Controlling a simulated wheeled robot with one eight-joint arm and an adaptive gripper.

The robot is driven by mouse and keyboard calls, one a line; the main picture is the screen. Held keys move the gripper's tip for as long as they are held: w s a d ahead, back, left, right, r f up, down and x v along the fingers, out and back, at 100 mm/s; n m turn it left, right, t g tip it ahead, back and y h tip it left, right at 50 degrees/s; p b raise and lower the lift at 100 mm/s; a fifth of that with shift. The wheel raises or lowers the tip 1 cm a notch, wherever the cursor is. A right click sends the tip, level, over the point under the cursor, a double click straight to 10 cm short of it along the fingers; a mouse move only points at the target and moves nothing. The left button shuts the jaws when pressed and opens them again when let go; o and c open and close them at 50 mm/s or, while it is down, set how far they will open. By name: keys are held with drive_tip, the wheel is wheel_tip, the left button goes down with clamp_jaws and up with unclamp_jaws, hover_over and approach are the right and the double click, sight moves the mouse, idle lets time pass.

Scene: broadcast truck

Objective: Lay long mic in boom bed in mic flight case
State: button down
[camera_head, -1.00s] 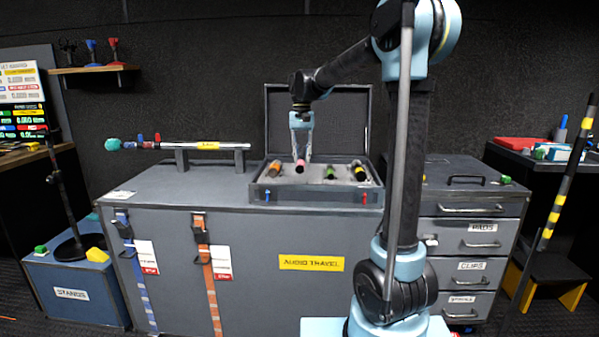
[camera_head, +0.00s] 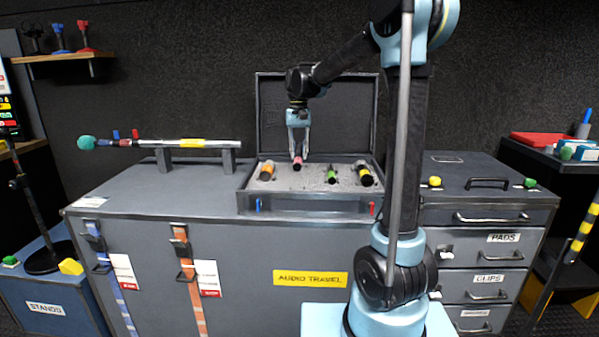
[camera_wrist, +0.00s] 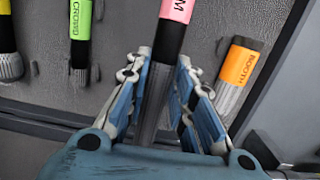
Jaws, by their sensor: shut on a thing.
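The mic flight case (camera_head: 310,205) stands open on the grey cabinet, its lid up at the back. My gripper (camera_head: 298,153) is over the left-middle of its foam. It is shut on a dark mic with a pink band (camera_head: 297,161); the wrist view shows this mic (camera_wrist: 174,12) between the fingers, with only the letter M readable on the band. I cannot tell whether it touches the foam. An orange-banded mic (camera_head: 267,171), labelled BOOTH in the wrist view (camera_wrist: 238,66), a green-banded CROWD mic (camera_head: 332,174) and a yellow-banded mic (camera_head: 365,176) lie in the case.
A long pole with a teal tip (camera_head: 86,143) rests on two grey supports left of the case. A drawer unit (camera_head: 490,215) with a black handle on top is to the right. The cabinet top (camera_head: 150,190) has free room at left front.

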sight(299, 176)
drive_tip(key=shift+f, duration=3.3)
drive_tip(key=c, duration=1.4)
unclamp_jaws()
drive_tip(key=r, duration=0.4)
drive_tip(key=w+r, duration=0.1)
drive_tip(key=r, duration=0.7)
drive_tip(key=shift+w, duration=0.2)
